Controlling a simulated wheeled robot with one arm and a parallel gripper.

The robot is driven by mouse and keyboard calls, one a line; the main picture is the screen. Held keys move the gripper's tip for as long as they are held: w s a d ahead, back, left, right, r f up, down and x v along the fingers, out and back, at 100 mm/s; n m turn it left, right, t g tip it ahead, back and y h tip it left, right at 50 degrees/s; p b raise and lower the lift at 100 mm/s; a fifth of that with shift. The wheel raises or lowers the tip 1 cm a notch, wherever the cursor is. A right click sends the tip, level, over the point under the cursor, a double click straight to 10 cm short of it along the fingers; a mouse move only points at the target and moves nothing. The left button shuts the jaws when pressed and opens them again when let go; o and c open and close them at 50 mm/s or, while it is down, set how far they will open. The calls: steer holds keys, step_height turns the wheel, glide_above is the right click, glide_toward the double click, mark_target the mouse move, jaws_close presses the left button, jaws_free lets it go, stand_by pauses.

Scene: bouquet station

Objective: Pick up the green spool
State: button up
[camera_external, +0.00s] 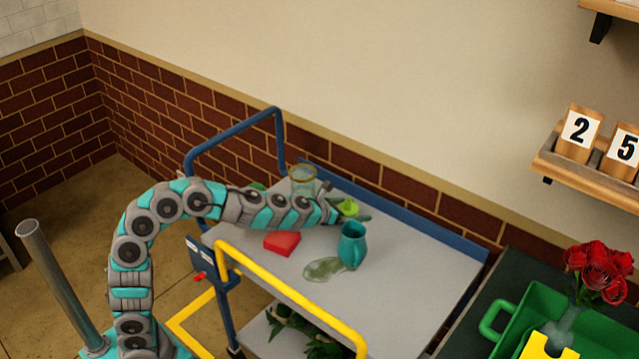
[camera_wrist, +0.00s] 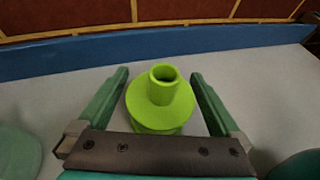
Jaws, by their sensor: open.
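The green spool (camera_wrist: 160,97) stands upright on the grey cart top, with a wide flange and a hollow hub pointing up. In the external view the spool (camera_external: 349,207) shows at the tip of my arm, partly hidden by it. My gripper (camera_wrist: 162,78) is open, with one finger on each side of the spool. Small gaps show between the fingers and the flange. The spool's lower part is hidden behind the gripper's palm in the wrist view.
On the cart top (camera_external: 420,255) stand a teal jug (camera_external: 352,245), a red block (camera_external: 282,243) and a glass jar (camera_external: 302,181). A translucent green puddle-like patch (camera_external: 324,269) lies by the jug. Blue and yellow rails (camera_external: 290,292) edge the cart. Its right part is clear.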

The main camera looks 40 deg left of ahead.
steer(key=c, duration=1.2)
